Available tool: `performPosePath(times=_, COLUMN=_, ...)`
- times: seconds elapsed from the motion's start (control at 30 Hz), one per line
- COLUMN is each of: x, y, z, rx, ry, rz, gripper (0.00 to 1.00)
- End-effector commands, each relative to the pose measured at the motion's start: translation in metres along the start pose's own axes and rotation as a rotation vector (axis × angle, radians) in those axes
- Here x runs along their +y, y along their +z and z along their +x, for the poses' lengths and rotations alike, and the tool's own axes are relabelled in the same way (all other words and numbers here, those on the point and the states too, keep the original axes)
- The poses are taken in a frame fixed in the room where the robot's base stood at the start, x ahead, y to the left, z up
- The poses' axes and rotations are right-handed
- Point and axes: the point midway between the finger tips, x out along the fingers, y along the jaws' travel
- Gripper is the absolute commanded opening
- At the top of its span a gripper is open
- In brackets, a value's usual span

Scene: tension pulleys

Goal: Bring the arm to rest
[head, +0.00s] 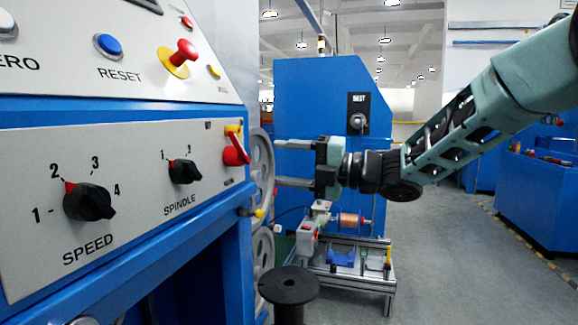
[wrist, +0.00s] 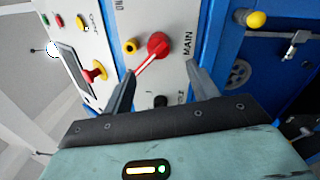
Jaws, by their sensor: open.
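My gripper (head: 278,163) is open, with its two fingers pointing left in the head view and nothing between them. It hangs in the air to the right of the machine's control panel (head: 130,195), in front of a blue cabinet (head: 310,100). My arm reaches in from the upper right. In the wrist view my gripper (wrist: 160,72) has its fingers spread towards a panel with a red-knobbed lever (wrist: 158,45) beside the word MAIN. The fingers appear apart from the lever.
The panel carries a SPEED knob (head: 89,201), a SPINDLE knob (head: 184,171), a blue RESET button (head: 107,45) and a red knob (head: 185,50). Below my gripper stand a low frame with a copper spool (head: 350,220) and a black reel (head: 289,286). Grey floor (head: 440,270) lies open at right.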

Motion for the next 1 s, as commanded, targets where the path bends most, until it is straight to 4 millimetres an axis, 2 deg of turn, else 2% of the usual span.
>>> performPosePath(times=0.17, x=-0.006, y=-0.003, z=0.005, rx=-0.076, ry=-0.046, rz=0.099, gripper=0.59)
performPosePath(times=0.27, x=-0.02, y=-0.01, z=0.009, rx=-0.202, ry=-0.125, rz=0.274, gripper=0.59)
performPosePath(times=0.37, x=-0.046, y=-0.027, z=0.002, rx=-0.37, ry=-0.237, rz=0.521, gripper=0.59)
performPosePath(times=0.47, x=-0.079, y=-0.057, z=-0.017, rx=-0.546, ry=-0.365, rz=0.78, gripper=0.59)
performPosePath(times=0.57, x=-0.111, y=-0.101, z=-0.047, rx=-0.728, ry=-0.504, rz=1.03, gripper=0.59)
performPosePath(times=0.7, x=-0.147, y=-0.174, z=-0.101, rx=-0.985, ry=-0.709, rz=1.333, gripper=0.59)
performPosePath(times=0.83, x=-0.163, y=-0.232, z=-0.145, rx=-1.179, ry=-0.863, rz=1.512, gripper=0.59)
performPosePath(times=1.0, x=-0.167, y=-0.294, z=-0.193, rx=-1.388, ry=-1.027, rz=1.661, gripper=0.59)
